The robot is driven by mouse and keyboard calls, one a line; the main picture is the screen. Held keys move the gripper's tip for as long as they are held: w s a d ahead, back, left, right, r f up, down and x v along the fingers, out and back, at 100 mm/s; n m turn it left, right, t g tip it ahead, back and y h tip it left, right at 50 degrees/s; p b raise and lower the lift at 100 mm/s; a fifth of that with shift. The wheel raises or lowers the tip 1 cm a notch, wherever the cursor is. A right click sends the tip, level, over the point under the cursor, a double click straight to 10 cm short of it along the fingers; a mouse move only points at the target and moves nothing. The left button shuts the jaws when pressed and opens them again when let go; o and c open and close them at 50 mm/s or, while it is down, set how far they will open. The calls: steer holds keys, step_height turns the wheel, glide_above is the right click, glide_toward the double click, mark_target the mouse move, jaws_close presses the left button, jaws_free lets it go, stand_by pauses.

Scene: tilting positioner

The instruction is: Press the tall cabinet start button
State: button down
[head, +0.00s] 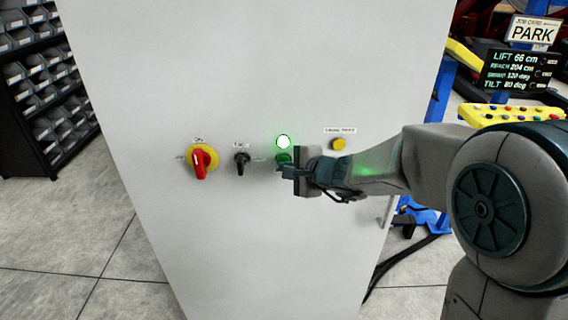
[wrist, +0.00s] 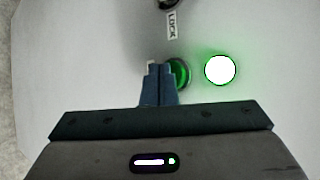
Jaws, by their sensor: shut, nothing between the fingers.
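The tall cabinet (head: 250,60) is a light grey box filling the middle of the head view. Its green start button (head: 283,157) sits just below a lit white lamp with a green glow (head: 283,141). In the wrist view the green button (wrist: 182,73) is partly hidden behind my fingertips, left of the bright lamp (wrist: 220,70). My gripper (head: 284,171) is shut and empty, its fingertips (wrist: 160,68) at the button's edge, pointing at the panel. I cannot tell whether they touch the button.
A red and yellow rotary switch (head: 202,160), a black key switch (head: 242,158) and a yellow button (head: 338,144) are on the same panel. A shelf of grey bins (head: 35,80) stands left. A yellow control box (head: 510,115) and a display (head: 515,71) are at right.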

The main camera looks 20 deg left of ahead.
steer(key=shift+s+d+b, duration=0.2)
steer(key=shift+s+b, duration=0.45)
steer(key=shift+s, duration=0.15)
steer(key=shift+s, duration=0.1)
steer(key=s+b, duration=0.1)
steer(key=s, duration=0.1)
steer(key=s+d+b, duration=0.1)
steer(key=s, duration=0.1)
steer(key=shift+s, duration=0.35)
